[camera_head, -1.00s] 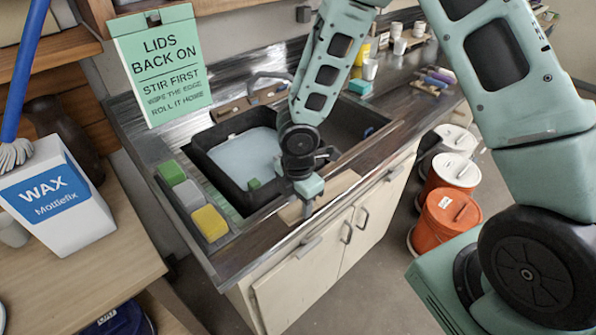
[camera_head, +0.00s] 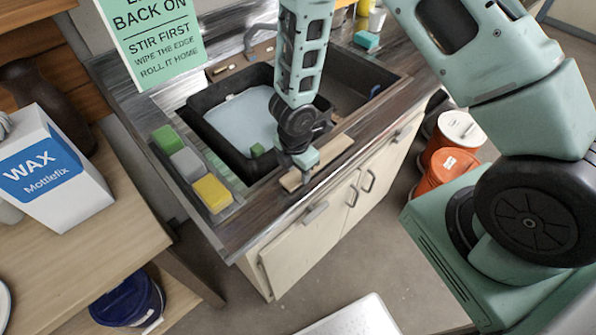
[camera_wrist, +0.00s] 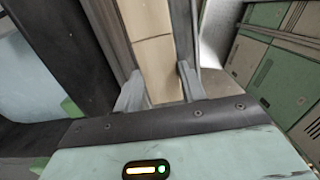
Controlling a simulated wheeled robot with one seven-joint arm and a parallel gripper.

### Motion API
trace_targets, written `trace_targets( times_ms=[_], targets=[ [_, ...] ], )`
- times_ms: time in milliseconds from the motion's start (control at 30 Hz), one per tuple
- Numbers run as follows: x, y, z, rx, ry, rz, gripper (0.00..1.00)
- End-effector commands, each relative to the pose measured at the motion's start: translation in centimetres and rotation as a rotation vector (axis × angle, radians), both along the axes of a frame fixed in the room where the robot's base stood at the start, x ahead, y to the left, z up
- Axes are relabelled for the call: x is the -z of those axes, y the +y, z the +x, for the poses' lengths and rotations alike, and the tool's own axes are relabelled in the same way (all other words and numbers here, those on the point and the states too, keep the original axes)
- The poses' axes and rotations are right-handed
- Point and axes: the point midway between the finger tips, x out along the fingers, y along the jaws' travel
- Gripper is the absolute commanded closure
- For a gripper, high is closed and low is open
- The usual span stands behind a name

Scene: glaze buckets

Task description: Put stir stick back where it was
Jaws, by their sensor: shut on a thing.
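The stir stick (camera_head: 330,153) is a flat, pale wooden piece at the front edge of the sink counter. My gripper (camera_head: 303,175) is above it, pointing down, with its fingers at the stick's near part. In the wrist view the stick (camera_wrist: 152,50) runs away from me between the two grey fingers (camera_wrist: 160,88), and my gripper is shut on it. The head view does not show clearly whether the stick touches the counter.
A wooden table with a white WAX box (camera_head: 50,175) is at left.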

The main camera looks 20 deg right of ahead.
Motion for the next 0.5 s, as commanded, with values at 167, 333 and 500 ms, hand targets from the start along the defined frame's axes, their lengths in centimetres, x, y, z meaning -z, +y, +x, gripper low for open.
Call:
trace_targets(
  times_ms=[167,333,500],
  targets=[
    [0.7,-0.02,0.03,0.001,-0.001,0.0,1.0],
    [0.69,-0.02,0.03,0.001,-0.001,0.0,1.0],
    [0.9,-0.01,0.02,0.001,-0.001,0.0,0.45]
  ],
)
